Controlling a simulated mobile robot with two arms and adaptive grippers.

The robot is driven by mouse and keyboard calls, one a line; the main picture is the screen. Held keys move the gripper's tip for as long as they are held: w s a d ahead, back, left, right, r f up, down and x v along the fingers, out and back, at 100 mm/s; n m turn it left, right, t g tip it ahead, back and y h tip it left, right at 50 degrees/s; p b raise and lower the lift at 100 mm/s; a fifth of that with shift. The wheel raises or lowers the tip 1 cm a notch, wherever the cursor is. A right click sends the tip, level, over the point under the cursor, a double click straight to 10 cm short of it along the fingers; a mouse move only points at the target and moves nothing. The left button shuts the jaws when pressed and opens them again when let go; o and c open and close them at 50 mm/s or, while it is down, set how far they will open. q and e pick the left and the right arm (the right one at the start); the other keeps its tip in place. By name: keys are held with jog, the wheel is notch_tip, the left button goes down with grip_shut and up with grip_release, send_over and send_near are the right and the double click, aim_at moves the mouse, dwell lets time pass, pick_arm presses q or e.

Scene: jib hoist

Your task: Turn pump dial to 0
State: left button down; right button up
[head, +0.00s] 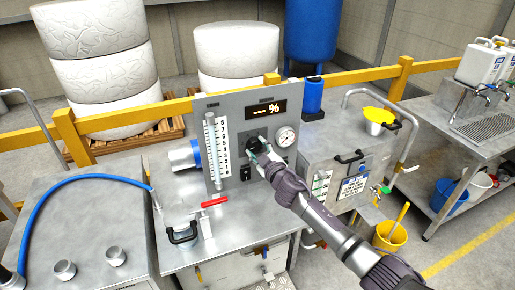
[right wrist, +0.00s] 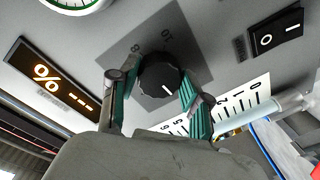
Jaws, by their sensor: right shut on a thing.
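The pump dial (head: 253,143) is a round black knob on the upright grey panel (head: 233,103), below the display. In the right wrist view the knob (right wrist: 161,82) bears a short white mark and sits on a darker plate with numerals, of which 10 and 8 show; the rest are hidden. My right gripper (head: 262,152) reaches the panel from the lower right. In the right wrist view its teal-padded fingers (right wrist: 157,88) stand either side of the knob, shut on it. The display (head: 266,110) shows dashes and a % sign. My left gripper is out of view.
A round gauge (head: 286,137) is right of the dial, a white scale with a tube (head: 218,150) left of it. A rocker switch (head: 245,173) is below; it also shows in the right wrist view (right wrist: 277,33). A red-handled valve (head: 214,202) stands on the bench in front.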

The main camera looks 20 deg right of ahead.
jog(key=n, duration=0.4)
jog(key=shift+r+p, duration=0.1)
jog(key=shift+p, duration=0.2)
jog(key=shift+n, duration=1.6)
jog(key=shift+h, duration=0.3)
jog(key=o, duration=1.2)
jog(key=shift+c, duration=0.2)
jog(key=shift+s, duration=0.1)
jog(key=s, duration=1.1)
jog(key=shift+s+d+r, duration=0.35)
jog(key=shift+s, duration=0.05)
